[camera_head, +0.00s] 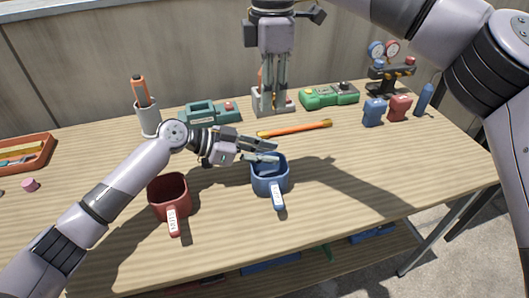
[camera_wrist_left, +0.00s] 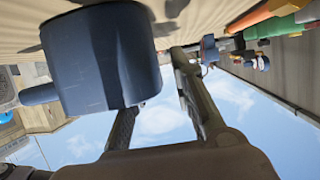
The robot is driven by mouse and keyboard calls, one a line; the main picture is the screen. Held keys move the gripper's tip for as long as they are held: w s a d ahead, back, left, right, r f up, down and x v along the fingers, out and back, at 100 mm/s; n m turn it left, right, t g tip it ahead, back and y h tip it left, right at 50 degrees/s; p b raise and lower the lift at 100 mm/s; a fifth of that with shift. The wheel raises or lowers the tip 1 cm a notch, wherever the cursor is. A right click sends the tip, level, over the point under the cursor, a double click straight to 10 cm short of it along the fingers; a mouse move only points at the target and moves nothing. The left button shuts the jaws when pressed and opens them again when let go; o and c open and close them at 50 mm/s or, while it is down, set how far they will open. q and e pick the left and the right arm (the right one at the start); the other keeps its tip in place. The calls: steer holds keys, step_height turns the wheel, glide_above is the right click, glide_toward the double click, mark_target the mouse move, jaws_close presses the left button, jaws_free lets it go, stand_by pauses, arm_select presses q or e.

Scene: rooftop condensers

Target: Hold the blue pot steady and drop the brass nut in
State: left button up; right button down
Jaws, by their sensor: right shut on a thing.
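The blue pot (camera_head: 270,183) stands upright on the table, its handle toward the front edge. My left gripper (camera_head: 262,151) is at its upper left rim, with a gap between its fingers. In the left wrist view the pot (camera_wrist_left: 100,60) hides part of one finger; the other finger stands apart from its wall. I cannot tell whether either finger touches the pot. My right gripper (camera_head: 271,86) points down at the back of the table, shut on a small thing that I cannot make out. I cannot pick out the brass nut.
A red pot (camera_head: 170,197) stands left of the blue pot. An orange stick (camera_head: 295,129) lies behind it. A clamp-like fixture (camera_head: 272,103), a green device (camera_head: 330,95) and gauges (camera_head: 390,55) line the back. The table's right front is clear.

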arm_select(q)
jaws_close()
stand_by(0.3)
arm_select(e)
step_height(320, 180, down, 12)
stand_by(1.4)
steer(key=shift+r, duration=0.1)
steer(key=c, duration=1.3)
jaws_free()
step_height(320, 180, up, 12)
arm_select(q)
steer(key=shift+c, duration=1.8)
jaws_free()
steer(key=o, duration=0.6)
